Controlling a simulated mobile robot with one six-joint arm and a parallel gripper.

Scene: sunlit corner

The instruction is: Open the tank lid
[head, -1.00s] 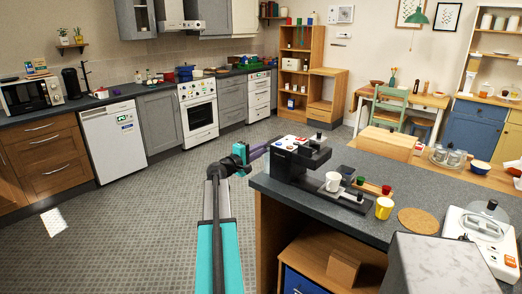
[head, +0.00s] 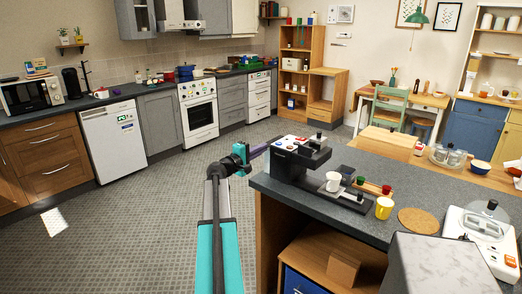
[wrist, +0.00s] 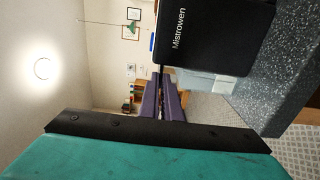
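The coffee machine (head: 298,158) stands on the near counter, black with a pale control panel on top. In the wrist view its black side (wrist: 205,38), marked "Mistrowen", fills the upper right of a sideways picture. I cannot clearly tell the tank lid from the rest of the machine; a thin dark edge shows at the machine's top. My gripper (head: 262,151) is left of the machine, near its top height. In the wrist view my gripper (wrist: 162,80) shows two purple fingers with a narrow gap and nothing seen between them. Contact with the machine cannot be made out.
A white cup (head: 333,181) sits at the machine's front. The floor left of the counter is clear.

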